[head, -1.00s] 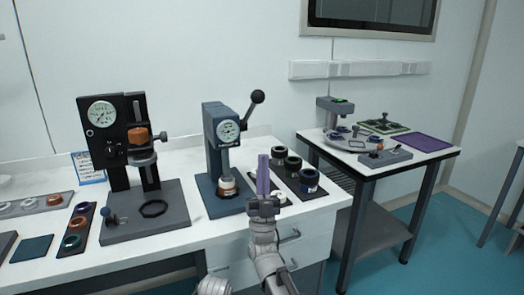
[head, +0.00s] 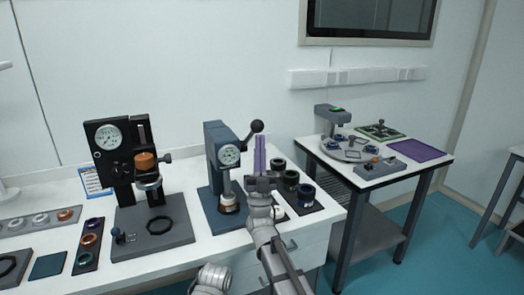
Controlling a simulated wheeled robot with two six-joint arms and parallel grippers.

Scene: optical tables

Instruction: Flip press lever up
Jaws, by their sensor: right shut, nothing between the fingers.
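The blue press (head: 218,163) stands on the white table, with a round dial on its head. Its lever (head: 252,133) ends in a black ball knob and points up and to the right from the press head. A white and orange piece sits under the press ram (head: 228,188). My right gripper (head: 260,145), with purple fingers, is shut and empty. It points upward just right of the press, and its fingertips appear close below the knob; whether they touch it I cannot tell. My left gripper is out of view.
A black gauge stand (head: 122,165) is to the left of the press. A dark tray with several round containers (head: 305,194) lies right of my gripper. Ring trays (head: 88,240) lie at the left. A second table (head: 375,180) stands at the right.

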